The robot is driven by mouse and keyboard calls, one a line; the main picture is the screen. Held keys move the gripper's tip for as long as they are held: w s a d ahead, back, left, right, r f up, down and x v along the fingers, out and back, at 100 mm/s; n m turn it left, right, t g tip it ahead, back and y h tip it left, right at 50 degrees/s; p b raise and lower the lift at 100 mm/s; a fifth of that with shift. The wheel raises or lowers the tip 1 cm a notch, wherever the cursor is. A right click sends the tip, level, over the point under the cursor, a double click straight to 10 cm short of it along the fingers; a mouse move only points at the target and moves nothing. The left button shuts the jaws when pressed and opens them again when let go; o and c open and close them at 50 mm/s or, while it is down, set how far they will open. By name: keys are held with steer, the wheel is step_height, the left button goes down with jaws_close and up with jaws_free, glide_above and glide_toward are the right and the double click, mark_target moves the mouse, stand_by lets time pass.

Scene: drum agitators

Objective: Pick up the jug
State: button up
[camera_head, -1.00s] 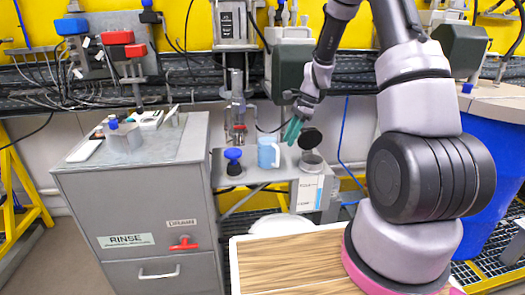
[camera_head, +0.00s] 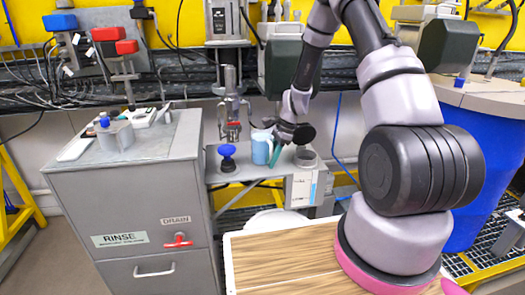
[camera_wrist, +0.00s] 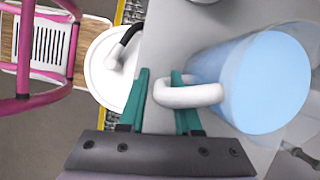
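The jug (camera_head: 261,147) is light blue and stands on a small grey shelf (camera_head: 240,176) beside the grey cabinet. In the wrist view the jug (camera_wrist: 265,80) fills the right side, with its white handle (camera_wrist: 190,96) pointing left. I cannot tell whether either finger touches the handle.
A blue-topped item (camera_head: 228,156) stands left of the jug. A labelled grey box (camera_head: 303,187) is close on the right. Hanging metal equipment (camera_head: 231,105) is just behind and above. A grey cabinet (camera_head: 130,190) bounds the left, a wooden top (camera_head: 290,262) the front.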

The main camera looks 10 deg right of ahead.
jaws_close()
stand_by(1.4)
